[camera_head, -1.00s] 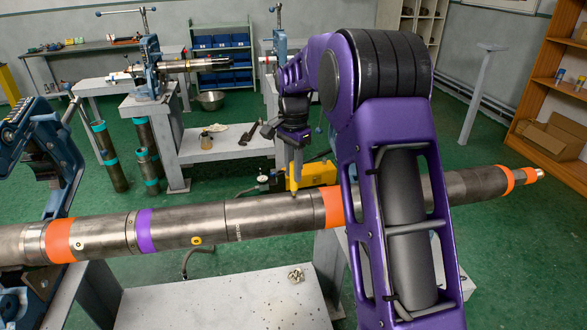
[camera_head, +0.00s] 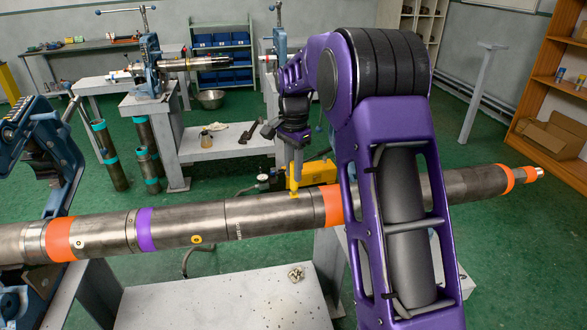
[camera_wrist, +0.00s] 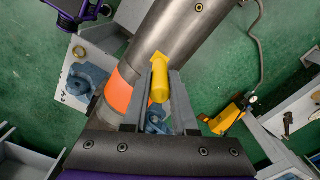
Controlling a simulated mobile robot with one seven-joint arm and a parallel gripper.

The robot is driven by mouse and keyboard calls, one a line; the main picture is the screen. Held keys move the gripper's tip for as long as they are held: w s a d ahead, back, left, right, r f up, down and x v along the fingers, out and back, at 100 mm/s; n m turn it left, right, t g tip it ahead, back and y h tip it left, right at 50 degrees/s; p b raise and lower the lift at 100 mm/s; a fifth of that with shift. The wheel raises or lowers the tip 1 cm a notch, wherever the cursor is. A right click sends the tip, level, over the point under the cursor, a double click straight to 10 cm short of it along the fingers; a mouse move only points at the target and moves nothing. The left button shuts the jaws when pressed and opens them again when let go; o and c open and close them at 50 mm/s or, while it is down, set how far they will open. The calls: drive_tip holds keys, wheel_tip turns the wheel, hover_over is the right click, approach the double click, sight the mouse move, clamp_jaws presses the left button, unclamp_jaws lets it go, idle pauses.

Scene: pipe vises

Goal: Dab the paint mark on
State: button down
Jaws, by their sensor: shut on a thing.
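A long grey steel pipe (camera_head: 270,212) lies across the head view; it also crosses the wrist view (camera_wrist: 190,35). My gripper (camera_head: 296,160) is shut on a yellow marker (camera_head: 293,178), held upright with its tip down at the top of the pipe, left of an orange band (camera_head: 333,205). A yellow patch (camera_head: 295,195) shows on the pipe right under the tip. In the wrist view, the marker (camera_wrist: 160,85) sits between the fingers of my gripper (camera_wrist: 161,98), and a wider yellow shape (camera_wrist: 158,60) shows at its far end. The tip itself is hard to make out.
A blue vise (camera_head: 45,150) stands at the left end of the pipe. A purple band (camera_head: 146,230) and another orange band (camera_head: 61,240) ring the pipe. A yellow device (camera_head: 318,173) stands behind it. A pale bench top (camera_head: 220,305) lies below, with a small object (camera_head: 296,273).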

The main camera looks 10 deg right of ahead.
idle(0.4)
wheel_tip(320, 180, up, 3)
drive_tip(key=p, duration=0.2)
drive_tip(key=shift+f+p, duration=0.15)
drive_tip(key=shift+p, duration=0.15)
drive_tip(key=shift+r, duration=2.15)
